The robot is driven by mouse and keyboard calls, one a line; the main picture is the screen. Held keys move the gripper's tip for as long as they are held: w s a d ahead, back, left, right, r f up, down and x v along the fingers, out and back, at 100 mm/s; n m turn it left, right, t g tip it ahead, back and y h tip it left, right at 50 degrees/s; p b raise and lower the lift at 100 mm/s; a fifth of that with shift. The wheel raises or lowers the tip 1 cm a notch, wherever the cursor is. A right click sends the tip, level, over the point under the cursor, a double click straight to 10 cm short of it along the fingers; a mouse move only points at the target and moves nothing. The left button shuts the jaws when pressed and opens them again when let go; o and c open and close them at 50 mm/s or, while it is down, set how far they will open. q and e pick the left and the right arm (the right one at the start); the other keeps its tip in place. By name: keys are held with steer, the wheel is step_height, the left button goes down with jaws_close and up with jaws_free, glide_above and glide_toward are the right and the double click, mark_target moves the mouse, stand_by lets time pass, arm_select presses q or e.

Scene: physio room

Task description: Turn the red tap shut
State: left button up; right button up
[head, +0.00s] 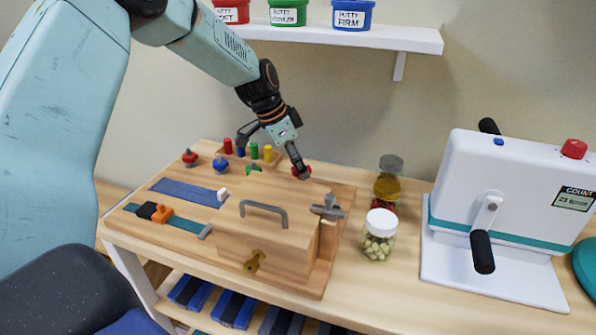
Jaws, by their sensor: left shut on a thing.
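The red tap (307,170) is a small red handle at the back right of a wooden activity board (175,225). My left gripper (302,173) reaches down to it from the upper left and is shut on it. The dark fingers hide part of the tap, so its turn angle cannot be told. A second red knob (190,157) stands at the board's back left, apart from the gripper. My right gripper is not in view.
Coloured pegs (254,151), a blue knob (221,165) and a green piece (254,168) are close to the gripper. A wooden box with a grey handle (265,208) stands in front. Jars (379,234) and a white crank machine (505,180) stand right. A shelf (390,37) hangs above.

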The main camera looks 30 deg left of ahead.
arm_select(q)
steer(key=m, duration=0.3)
steer(key=shift+w+a+g+h, duration=0.1)
steer(key=shift+w+g+h, duration=0.1)
steer(key=shift+g+h, duration=0.2)
steer(key=m+g, duration=0.1)
steer(key=m, duration=0.2)
steer(key=shift+w+r+m+h, duration=0.1)
steer(key=shift+m+h, duration=0.2)
steer(key=m+g, duration=0.1)
steer(key=m, duration=0.2)
steer(key=m+g+p, duration=0.1)
steer(key=m, duration=0.2)
steer(key=shift+w+g, duration=0.15)
steer(key=shift+g, duration=0.25)
steer(key=shift+f+m+g+p, duration=0.2)
steer(key=shift+m+g+p, duration=0.35)
steer(key=shift+m, duration=1.25)
steer(key=shift+m+g+y, duration=0.25)
steer(key=shift+m+y, duration=0.15)
steer(key=o, duration=1.1)
steer(key=shift+o, duration=0.2)
